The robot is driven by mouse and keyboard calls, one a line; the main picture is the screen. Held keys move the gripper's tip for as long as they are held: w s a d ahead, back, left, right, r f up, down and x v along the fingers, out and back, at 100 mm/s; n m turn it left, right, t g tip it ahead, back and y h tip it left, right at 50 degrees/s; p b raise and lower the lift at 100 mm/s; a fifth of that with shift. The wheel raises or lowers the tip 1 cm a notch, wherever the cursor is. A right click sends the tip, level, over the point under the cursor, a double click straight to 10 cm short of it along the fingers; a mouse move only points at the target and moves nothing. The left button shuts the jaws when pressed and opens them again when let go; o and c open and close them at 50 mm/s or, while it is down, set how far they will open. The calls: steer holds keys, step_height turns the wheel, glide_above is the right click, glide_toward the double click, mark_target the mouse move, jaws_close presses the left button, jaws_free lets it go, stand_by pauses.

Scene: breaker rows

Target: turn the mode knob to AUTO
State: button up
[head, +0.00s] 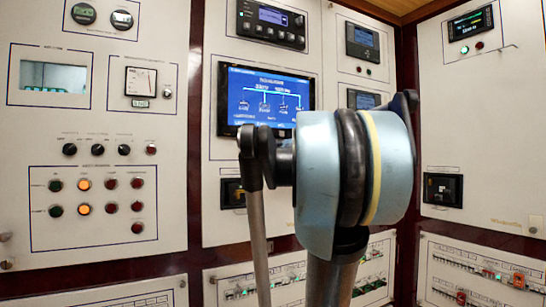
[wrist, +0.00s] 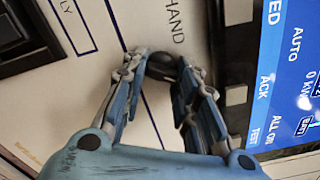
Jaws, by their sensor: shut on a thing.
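In the wrist view my gripper (wrist: 164,68) has its two blue-grey fingers closed on either side of a small dark knob (wrist: 163,62) on a cream panel. The knob is mostly hidden between the fingertips, and I cannot see which way its pointer faces. The printed word HAND (wrist: 176,22) is on the panel just beyond it. No AUTO label for the knob shows; the AUTO text in view is on the blue screen. In the head view my arm hides the gripper and this knob.
The blue screen (wrist: 288,85) is close to the right of my fingers; it also shows in the head view (head: 240,95). A black panel fitting (wrist: 15,30) is at the upper left. Left in the head view, another panel holds several buttons and lamps (head: 84,184).

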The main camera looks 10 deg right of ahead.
steer(key=shift+f+m, duration=0.15)
steer(key=shift+m, duration=0.45)
steer(key=shift+s+a, duration=0.1)
steer(key=o, duration=1)
steer(key=shift+v, duration=5.85)
